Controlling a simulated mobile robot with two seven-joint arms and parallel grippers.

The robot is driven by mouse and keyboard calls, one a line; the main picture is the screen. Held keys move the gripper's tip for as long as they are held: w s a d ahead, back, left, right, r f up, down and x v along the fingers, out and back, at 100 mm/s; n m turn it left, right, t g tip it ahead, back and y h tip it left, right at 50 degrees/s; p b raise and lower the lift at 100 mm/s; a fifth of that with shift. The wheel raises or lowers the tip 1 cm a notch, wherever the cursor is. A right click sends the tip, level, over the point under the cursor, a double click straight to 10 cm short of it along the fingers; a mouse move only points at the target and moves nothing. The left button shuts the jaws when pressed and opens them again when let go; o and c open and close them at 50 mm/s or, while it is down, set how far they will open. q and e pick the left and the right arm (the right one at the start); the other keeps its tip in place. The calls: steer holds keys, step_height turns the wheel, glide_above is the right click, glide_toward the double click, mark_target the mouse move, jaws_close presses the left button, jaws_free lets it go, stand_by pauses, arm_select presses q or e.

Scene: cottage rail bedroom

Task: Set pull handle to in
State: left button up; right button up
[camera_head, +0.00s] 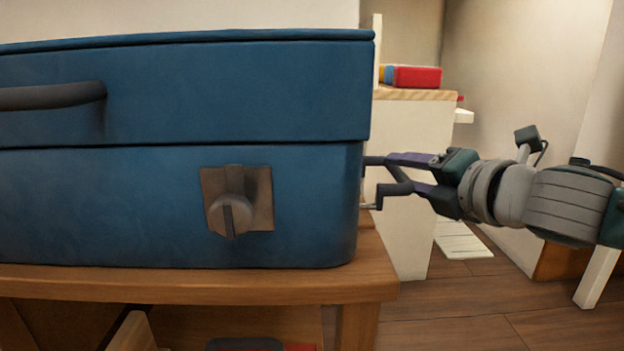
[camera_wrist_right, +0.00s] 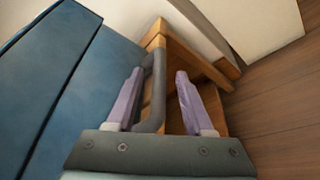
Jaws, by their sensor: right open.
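A blue suitcase (camera_head: 180,90) stands on a wooden table (camera_head: 200,283), filling the left of the head view; it also shows in the wrist view (camera_wrist_right: 70,85). A dark grey bar handle (camera_wrist_right: 154,90), probably the pull handle, stands out from the suitcase side in the wrist view. My right gripper (camera_head: 374,182) is at the suitcase's right side. Its jaws (camera_wrist_right: 160,78) are open, with the bar between the two purple fingers, nearer the left one. Contact cannot be told. In the head view the suitcase corner largely hides this bar. My left gripper is not in view.
A dark carry handle (camera_head: 52,96) and a brown latch with a knob (camera_head: 236,212) are on the suitcase front. A white cabinet (camera_head: 412,180) with a red box (camera_head: 417,77) on top stands behind my gripper. Wooden floor (camera_head: 470,300) is clear at the lower right.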

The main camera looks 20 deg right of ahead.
steer(key=shift+b+x, duration=0.6)
steer(key=shift+x, duration=0.9)
steer(key=shift+c, duration=0.3)
jaws_close()
